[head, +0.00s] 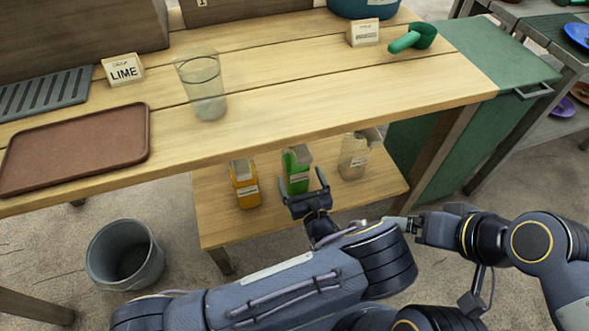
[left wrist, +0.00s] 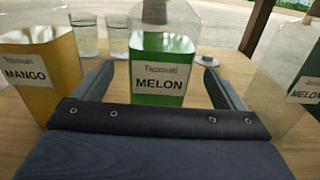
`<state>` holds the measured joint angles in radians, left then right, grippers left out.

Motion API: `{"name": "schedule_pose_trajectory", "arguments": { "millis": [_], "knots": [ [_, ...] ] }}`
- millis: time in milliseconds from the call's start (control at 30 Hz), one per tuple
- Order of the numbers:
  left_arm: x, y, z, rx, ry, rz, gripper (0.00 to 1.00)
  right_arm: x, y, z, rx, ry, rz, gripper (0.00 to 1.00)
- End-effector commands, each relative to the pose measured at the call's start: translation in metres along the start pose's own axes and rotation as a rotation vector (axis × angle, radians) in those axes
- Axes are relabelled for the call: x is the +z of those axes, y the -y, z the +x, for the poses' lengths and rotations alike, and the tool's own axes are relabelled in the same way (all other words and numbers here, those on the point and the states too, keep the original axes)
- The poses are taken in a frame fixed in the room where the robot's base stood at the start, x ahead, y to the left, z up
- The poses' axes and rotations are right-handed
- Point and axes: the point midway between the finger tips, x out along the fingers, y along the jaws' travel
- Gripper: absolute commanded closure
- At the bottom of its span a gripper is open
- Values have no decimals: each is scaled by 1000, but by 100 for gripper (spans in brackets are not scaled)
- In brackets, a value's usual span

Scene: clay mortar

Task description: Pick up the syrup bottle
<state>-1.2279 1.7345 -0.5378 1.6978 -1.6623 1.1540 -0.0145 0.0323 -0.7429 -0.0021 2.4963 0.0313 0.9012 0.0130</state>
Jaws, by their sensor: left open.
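Three syrup bottles stand upright on the lower shelf. They are an orange one labelled MANGO (head: 245,185), a green one labelled MELON (head: 296,172) and a pale clear one (head: 354,158). My left gripper (head: 303,183) is open and empty, low in front of the green bottle. In the left wrist view the MELON bottle (left wrist: 160,75) stands upright between and just beyond my open fingers. The MANGO bottle (left wrist: 38,75) is to the left and the pale bottle (left wrist: 285,85), its label partly cut off, to the right. My right gripper (head: 405,226) is at the right; its jaw opening is unclear.
The wooden counter (head: 300,100) overhangs the lower shelf (head: 225,228). On it are a glass (head: 201,85), a brown tray (head: 75,148), a LIME card (head: 123,70) and a green scoop (head: 415,38). A grey bin (head: 124,255) stands on the floor at left.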

Motion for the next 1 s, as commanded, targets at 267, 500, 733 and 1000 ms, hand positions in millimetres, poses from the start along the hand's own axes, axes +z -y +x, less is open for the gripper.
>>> {"name": "schedule_pose_trajectory", "arguments": {
  "millis": [267,500,733,1000],
  "knots": [
    [0,0,41,4,0,-3,8,8,-7,15,0,0,0,12],
    [2,0,51,3,-1,-1,8,8,-7,16,0,0,0,12],
    [2,0,50,3,-1,-1,24,8,-7,16,0,0,0,12],
    [2,0,50,3,-1,-1,59,8,-7,16,0,0,0,12]
  ]
}}
